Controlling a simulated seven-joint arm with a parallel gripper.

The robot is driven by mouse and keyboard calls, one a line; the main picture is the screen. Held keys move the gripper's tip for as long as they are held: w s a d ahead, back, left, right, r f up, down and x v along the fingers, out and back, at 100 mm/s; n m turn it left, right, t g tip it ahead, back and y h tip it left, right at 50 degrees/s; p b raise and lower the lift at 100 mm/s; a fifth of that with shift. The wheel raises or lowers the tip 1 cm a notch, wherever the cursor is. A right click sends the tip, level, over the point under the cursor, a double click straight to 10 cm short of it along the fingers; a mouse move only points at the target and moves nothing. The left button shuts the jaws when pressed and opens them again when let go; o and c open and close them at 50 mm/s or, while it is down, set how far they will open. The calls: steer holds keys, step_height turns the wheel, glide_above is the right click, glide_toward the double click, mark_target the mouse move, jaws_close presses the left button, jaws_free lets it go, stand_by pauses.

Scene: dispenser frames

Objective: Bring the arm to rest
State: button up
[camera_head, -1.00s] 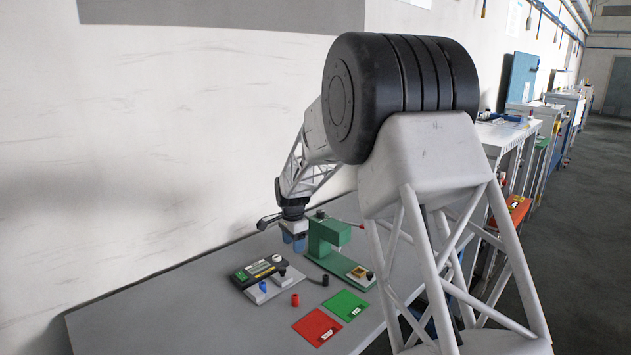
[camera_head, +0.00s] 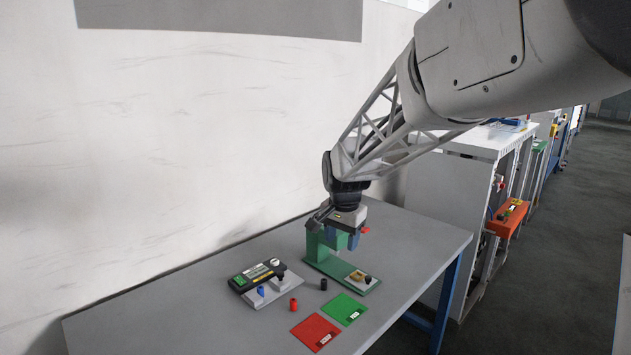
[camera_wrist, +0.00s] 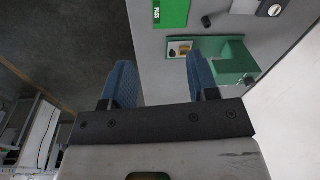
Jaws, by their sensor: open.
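My gripper (camera_head: 343,238) hangs above the table (camera_head: 220,282), close to the upright of the green press-like stand (camera_head: 321,244). It also shows in the wrist view (camera_wrist: 160,85), with its two blue fingers wide apart and nothing between them. In the wrist view the green stand (camera_wrist: 236,62) lies beyond the right finger. I cannot tell from the head view whether the fingers touch the stand. My arm reaches in from the upper right.
A black and grey device (camera_head: 262,280) stands left of the green stand. A red cylinder (camera_head: 293,305), a black cylinder (camera_head: 323,284), a red mat (camera_head: 315,332) and a green mat (camera_head: 344,309) lie in front. The table's right end is clear.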

steer(key=s+d+r+n, duration=0.2)
steer(key=s+d, duration=0.2)
steer(key=s, duration=0.5)
steer(key=s+d+r+n, duration=0.15)
steer(key=s+d, duration=0.25)
steer(key=s, duration=0.5)
steer(key=s+d+f+n, duration=0.1)
steer(key=s+d, duration=0.1)
steer(key=s, duration=0.7)
steer(key=s+d+f+n+t, duration=0.1)
steer(key=s+d+f+n, duration=0.1)
steer(key=s, duration=0.8)
steer(key=shift+f, duration=0.15)
